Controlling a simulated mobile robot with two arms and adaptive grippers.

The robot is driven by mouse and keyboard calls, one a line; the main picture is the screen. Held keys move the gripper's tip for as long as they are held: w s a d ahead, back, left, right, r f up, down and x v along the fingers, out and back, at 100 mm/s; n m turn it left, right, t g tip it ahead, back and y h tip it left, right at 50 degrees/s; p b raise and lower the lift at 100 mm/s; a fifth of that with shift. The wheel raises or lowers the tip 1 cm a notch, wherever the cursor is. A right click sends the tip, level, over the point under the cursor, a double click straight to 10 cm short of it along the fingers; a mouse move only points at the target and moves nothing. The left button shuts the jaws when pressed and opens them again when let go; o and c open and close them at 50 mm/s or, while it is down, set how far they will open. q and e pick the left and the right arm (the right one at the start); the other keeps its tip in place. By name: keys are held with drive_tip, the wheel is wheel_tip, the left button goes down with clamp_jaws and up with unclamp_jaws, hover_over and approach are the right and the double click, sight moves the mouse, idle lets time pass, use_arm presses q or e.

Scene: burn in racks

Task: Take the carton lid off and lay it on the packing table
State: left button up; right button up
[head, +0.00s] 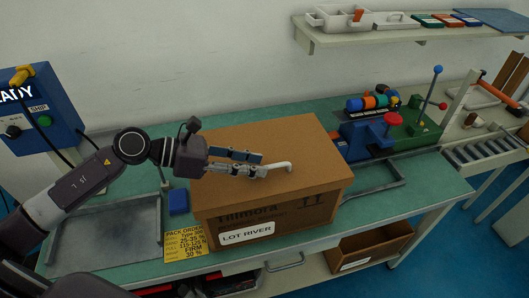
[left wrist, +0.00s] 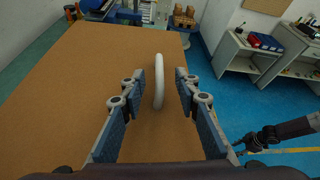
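The brown carton (head: 270,225) stands on the green-topped packing table (head: 425,178) with its lid (head: 300,140) on top. A white arched handle (head: 283,167) rises from the lid. My left gripper (head: 263,164) is just above the lid, its fingers pointing at the handle. In the left wrist view the two fingers are apart, and the handle (left wrist: 159,88) stands between them with a gap on each side. The lid (left wrist: 65,95) fills much of that view. A dark arm end, apparently my right one (left wrist: 262,138), shows at the right, too small to read its fingers.
A grey tray (head: 105,235) lies on the table left of the carton, with a blue block (head: 178,201) and a yellow order card (head: 184,244) between. A blue and green machine (head: 390,125) stands behind right. A shelf (head: 420,33) hangs above. Bare tabletop shows right of the carton.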

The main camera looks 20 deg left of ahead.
use_arm(q)
drive_tip(key=p+x, duration=0.1)
drive_tip(key=x, duration=0.2)
drive_tip(key=shift+w+d+p, duration=0.15)
drive_tip(key=shift+d+p, duration=0.05)
drive_tip(key=shift+p, duration=0.2)
drive_tip(key=shift+w+d+f, duration=0.15)
drive_tip(key=shift+d+f, duration=0.1)
drive_tip(key=shift+f, duration=0.05)
drive_tip(key=c, duration=0.7)
clamp_jaws()
use_arm(e)
drive_tip(key=shift+w+d+r, duration=0.1)
drive_tip(key=shift+d+r, duration=0.3)
drive_tip(key=shift+r, duration=0.25)
drive_tip(key=shift+w+d+r, duration=0.1)
drive_tip(key=shift+d+r, duration=0.25)
drive_tip(key=shift+r, duration=0.25)
use_arm(q)
drive_tip(key=shift+r, duration=0.1)
use_arm(e)
drive_tip(key=shift+a, duration=0.15)
